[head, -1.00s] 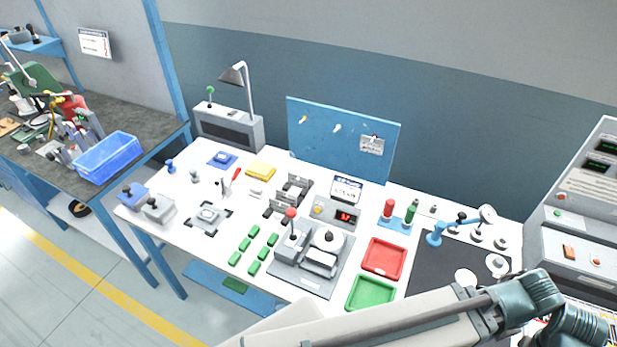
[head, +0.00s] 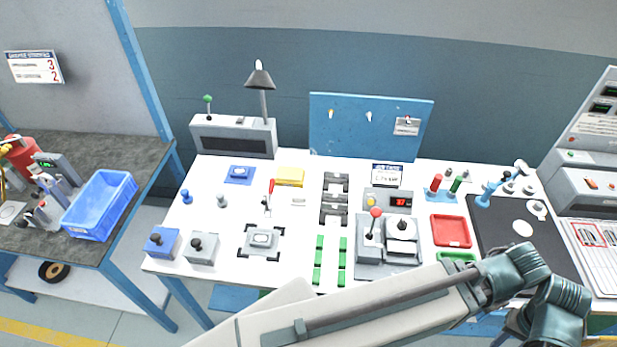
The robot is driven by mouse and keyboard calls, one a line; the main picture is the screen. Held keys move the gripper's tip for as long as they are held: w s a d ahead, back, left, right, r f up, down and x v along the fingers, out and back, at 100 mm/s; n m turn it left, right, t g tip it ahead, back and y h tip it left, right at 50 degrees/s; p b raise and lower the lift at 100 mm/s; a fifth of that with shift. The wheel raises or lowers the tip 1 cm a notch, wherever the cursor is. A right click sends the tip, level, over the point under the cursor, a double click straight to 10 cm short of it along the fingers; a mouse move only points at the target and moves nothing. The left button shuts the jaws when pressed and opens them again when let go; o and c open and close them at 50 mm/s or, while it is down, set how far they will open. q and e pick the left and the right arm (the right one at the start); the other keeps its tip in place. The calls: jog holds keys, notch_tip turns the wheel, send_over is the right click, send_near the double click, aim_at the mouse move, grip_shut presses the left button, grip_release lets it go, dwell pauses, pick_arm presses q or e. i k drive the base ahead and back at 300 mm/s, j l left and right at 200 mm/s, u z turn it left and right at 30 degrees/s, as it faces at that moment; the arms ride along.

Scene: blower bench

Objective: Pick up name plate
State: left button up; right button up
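I cannot identify a name plate with certainty. A small pale flat piece (head: 298,202) lies on the white bench top in the head view, right of the red-handled clamp (head: 268,196); it is too small to read. One of my arms crosses the front of the view from bottom centre to lower right, its wrist joints at the right. Neither gripper shows in the head view. The arm hides part of the bench's front edge.
A grey fixture with a red-knobbed lever (head: 372,232) stands behind my arm. A red tray (head: 451,231) and green tray (head: 458,257) lie right of it, near a black mat (head: 490,235). Several green blocks (head: 319,250) lie left. A blue bin (head: 100,204) sits on the side bench.

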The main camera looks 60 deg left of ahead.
aim_at(343, 176)
jog(key=k+j, duration=1.05)
jog(key=i+j, duration=0.1)
jog(key=i, duration=0.35)
